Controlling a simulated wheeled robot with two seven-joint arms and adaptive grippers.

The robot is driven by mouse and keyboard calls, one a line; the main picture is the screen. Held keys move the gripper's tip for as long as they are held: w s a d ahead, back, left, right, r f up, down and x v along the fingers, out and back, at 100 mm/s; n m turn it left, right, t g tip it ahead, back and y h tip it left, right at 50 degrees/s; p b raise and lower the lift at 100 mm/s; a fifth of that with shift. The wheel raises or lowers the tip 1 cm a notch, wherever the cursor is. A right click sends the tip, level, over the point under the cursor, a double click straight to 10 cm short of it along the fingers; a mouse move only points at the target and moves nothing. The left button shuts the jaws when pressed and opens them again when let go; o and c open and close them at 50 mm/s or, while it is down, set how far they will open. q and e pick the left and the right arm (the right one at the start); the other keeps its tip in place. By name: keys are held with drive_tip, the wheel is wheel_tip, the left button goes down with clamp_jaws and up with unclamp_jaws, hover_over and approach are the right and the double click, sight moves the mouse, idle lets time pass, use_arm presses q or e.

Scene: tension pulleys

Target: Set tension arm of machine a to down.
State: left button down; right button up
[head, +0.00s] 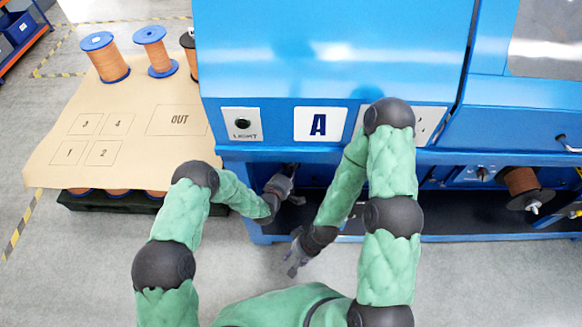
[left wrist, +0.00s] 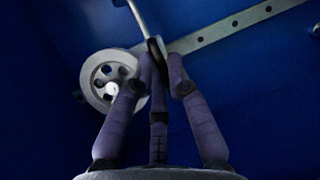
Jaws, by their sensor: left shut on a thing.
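Machine A (head: 330,50) is the large blue cabinet with a white "A" sign (head: 318,124) on its front. My left gripper (head: 281,183) reaches into the dark opening under the panel. In the left wrist view its fingers (left wrist: 160,70) are shut on a thin metal bar, the tension arm (left wrist: 137,18), which runs up out of the picture. A grey spoked pulley (left wrist: 108,80) sits just left of the fingers. The part of the arm between the fingers is hidden. My right gripper (head: 295,257) hangs lower, over the floor, away from the machine; its fingers look apart, with nothing in them.
A flat perforated metal strip (left wrist: 235,24) crosses the blue wall behind the fingers. A light switch (head: 242,124) is on the cabinet. At left, a cardboard-topped pallet (head: 150,95) bears several wire spools (head: 104,57). Another spool (head: 524,188) hangs at right. Floor in front is clear.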

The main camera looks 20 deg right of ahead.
use_arm(q)
wheel_tip(320, 180, down, 19)
idle(0.4)
drive_tip(key=shift+f, duration=0.1)
drive_tip(key=c, duration=1.2)
unclamp_jaws()
drive_tip(key=shift+f, duration=0.15)
drive_tip(key=shift+s, duration=0.1)
drive_tip(key=v, duration=1.2)
